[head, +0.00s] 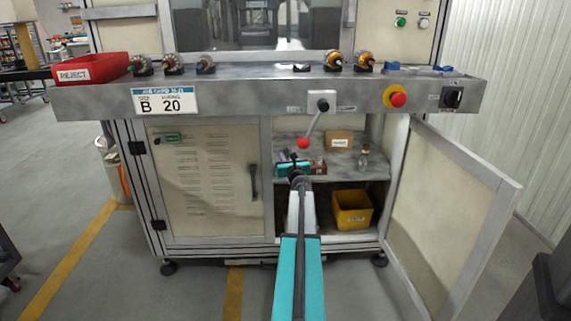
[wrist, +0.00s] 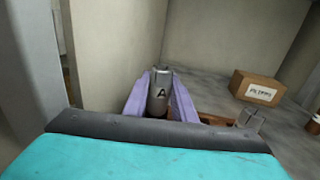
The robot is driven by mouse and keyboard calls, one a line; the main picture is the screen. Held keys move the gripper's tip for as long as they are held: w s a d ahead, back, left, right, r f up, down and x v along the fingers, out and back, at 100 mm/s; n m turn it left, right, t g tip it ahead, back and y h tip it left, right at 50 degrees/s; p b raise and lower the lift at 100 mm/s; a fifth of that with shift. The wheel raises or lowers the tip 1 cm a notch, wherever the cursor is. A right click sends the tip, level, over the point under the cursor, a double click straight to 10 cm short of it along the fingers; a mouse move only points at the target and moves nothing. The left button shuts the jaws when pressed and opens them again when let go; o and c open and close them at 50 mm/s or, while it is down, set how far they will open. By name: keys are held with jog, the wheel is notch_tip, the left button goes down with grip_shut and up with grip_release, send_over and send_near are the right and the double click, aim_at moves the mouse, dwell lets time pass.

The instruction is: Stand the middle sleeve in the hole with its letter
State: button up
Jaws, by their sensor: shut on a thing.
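In the wrist view, a grey metal sleeve with a black letter A (wrist: 159,92) stands upright between the two purple fingers of my gripper (wrist: 160,84), which are shut on it. A brown wooden block or tray (wrist: 214,120) is partly seen to the right of the fingers. Another grey metal piece (wrist: 252,119) stands at its right end; no letter can be read on it. In the head view my gripper (head: 293,166) is inside the open cabinet, over the shelf, and the brown piece (head: 318,167) shows beside it. I cannot make out any lettered hole; my gripper body hides the near part.
A yellow bin (head: 352,210) sits below. The cabinet door (head: 445,195) is open. The job card (head: 166,101) reads B 20.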

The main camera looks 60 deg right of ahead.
jog(key=shift+f+b, duration=0.95)
jog(key=shift+f, duration=0.75)
jog(key=shift+f, duration=0.15)
jog(key=o, duration=1.1)
jog(key=shift+c, duration=0.2)
jog(key=shift+r, duration=0.25)
jog(key=p+v, duration=0.2)
jog(key=v, duration=1)
